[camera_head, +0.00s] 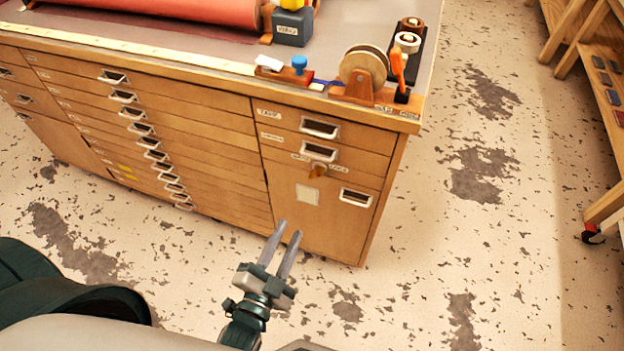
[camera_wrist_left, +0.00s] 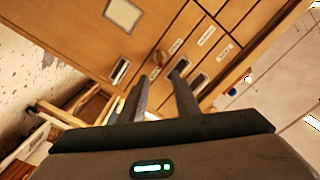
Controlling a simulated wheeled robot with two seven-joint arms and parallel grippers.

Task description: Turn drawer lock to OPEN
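The drawer lock is a small brown turn-knob (camera_head: 317,170) on the front of the wooden cabinet's right column, just below a drawer pull. In the left wrist view the knob (camera_wrist_left: 159,58) shows just beyond the fingertips. Small label text flanks it, too small to read. My left gripper (camera_head: 289,228) is in front of the cabinet, below and apart from the knob in the head view. Its two fingers are parted with nothing between them; they also show in the left wrist view (camera_wrist_left: 160,80). My right gripper is in neither view.
The wooden cabinet (camera_head: 205,118) has many drawers with metal pulls. A pale square label (camera_head: 307,194) is below the lock. Its top holds a red roll (camera_head: 190,8), a blue block (camera_head: 292,27) and a wheel-like tool (camera_head: 363,70). A wooden shelf (camera_head: 600,80) stands right, with open floor between.

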